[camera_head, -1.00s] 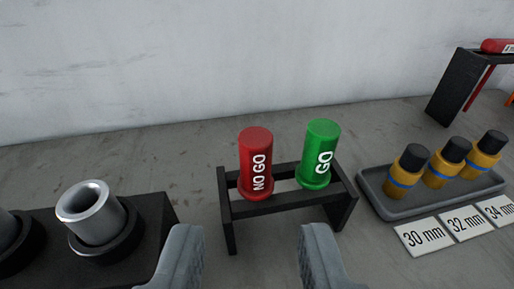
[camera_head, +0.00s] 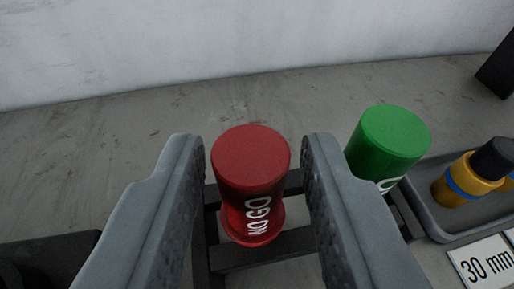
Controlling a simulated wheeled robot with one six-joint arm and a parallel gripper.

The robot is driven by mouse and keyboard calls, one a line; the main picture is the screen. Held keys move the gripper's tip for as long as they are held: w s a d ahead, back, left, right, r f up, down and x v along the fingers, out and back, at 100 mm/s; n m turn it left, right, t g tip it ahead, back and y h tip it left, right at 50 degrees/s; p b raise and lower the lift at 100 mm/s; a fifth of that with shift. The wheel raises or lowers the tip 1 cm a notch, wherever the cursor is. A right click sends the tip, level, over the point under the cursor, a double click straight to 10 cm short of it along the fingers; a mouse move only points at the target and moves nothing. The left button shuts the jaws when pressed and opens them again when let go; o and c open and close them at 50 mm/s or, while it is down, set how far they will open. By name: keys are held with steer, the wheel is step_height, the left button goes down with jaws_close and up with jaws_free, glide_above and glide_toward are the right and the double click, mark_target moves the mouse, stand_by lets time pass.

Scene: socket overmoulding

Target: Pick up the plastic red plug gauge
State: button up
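The red plug gauge (camera_head: 250,170), marked "NO GO", stands upright in a black rack (camera_head: 262,248) in the middle of the view. My gripper (camera_head: 252,145) is open, with one grey finger on each side of the red gauge. A narrow gap shows between each finger and the gauge, wider at its lower part. The lower end of the gauge sits in the rack and is partly hidden.
A green gauge (camera_head: 388,145) stands in the same rack, close to the right finger. A grey tray (camera_head: 436,222) with a yellow and black piece (camera_head: 470,178) and a "30 mm" card (camera_head: 485,264) are at the right. A pale wall (camera_head: 250,45) stands behind.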

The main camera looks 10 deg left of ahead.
steer(key=shift+x, duration=0.85)
jaws_close()
